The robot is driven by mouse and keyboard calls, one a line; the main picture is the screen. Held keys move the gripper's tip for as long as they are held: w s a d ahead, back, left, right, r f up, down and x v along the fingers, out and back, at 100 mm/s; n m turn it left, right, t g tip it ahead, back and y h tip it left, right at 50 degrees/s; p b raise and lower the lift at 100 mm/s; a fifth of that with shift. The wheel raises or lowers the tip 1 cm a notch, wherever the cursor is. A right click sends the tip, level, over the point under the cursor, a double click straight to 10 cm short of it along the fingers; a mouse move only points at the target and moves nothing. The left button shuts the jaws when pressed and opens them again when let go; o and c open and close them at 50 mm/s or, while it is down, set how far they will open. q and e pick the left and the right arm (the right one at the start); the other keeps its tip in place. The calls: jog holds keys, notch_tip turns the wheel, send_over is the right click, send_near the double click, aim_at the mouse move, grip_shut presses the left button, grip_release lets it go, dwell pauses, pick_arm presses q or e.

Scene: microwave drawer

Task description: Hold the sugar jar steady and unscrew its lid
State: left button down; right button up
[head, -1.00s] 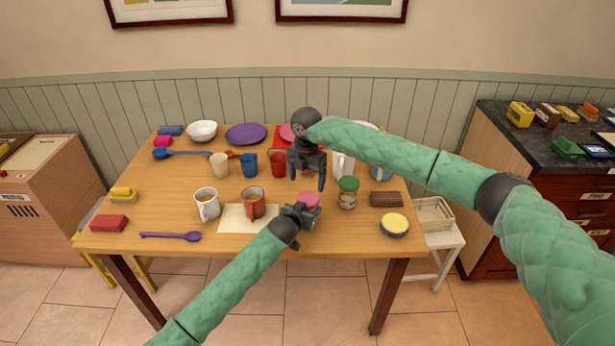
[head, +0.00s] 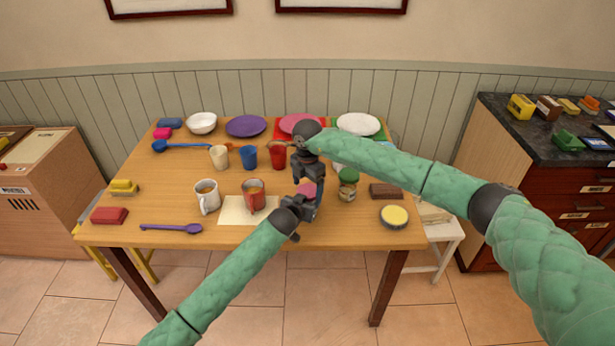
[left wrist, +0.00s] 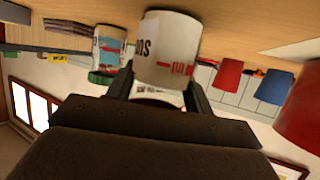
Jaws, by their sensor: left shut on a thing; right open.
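The sugar jar is mostly hidden by my grippers in the head view, where its pink lid (head: 306,189) shows between them. The left wrist view shows its white body (left wrist: 168,48) with dark lettering and a red band. My left gripper (head: 304,208) is shut on the jar's body, with a finger on each side of it in the left wrist view (left wrist: 162,88). My right gripper (head: 308,188) points down from above and is open, its fingers around the pink lid. I cannot tell whether they touch it.
A green-lidded jar (head: 348,184) stands close to the right. Cups and plates fill the back.

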jog(key=shift+f, duration=0.6)
jog(key=shift+c, duration=0.4)
jog(key=c, duration=1)
jog(key=n, duration=0.3)
jog(key=shift+r, duration=0.1)
jog(key=n, duration=0.4)
jog(key=shift+n, duration=0.3)
jog(key=n, duration=0.6)
